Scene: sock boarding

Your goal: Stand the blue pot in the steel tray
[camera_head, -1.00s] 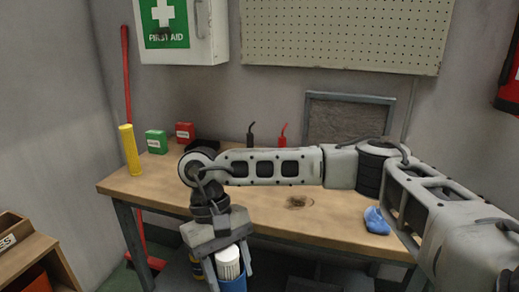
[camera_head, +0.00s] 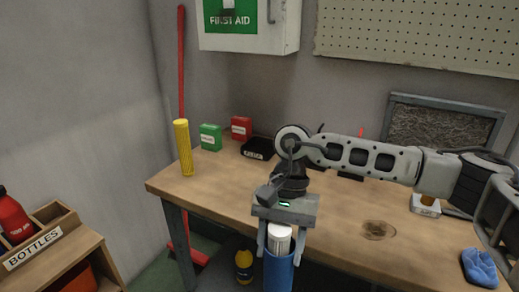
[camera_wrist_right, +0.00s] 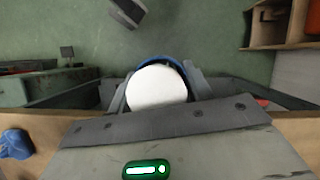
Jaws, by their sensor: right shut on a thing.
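My right gripper (camera_head: 280,248) is shut on the blue pot (camera_head: 279,274), which hangs upright between the fingers in front of the workbench's front edge. The pot has a white ribbed top and its lower end is cut off by the picture edge. In the right wrist view the pot's white top (camera_wrist_right: 157,88) and blue rim (camera_wrist_right: 155,61) sit between the fingers. I cannot make out a steel tray in these views. My left gripper is not in view.
A wooden bottle rack (camera_head: 45,240) with a red bottle stands at the lower left. The wooden workbench (camera_head: 340,225) carries a yellow cylinder (camera_head: 183,148), green and red boxes, a black labelled tray (camera_head: 258,148) and a blue cloth (camera_head: 478,268). A yellow bottle (camera_head: 244,266) stands below the bench.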

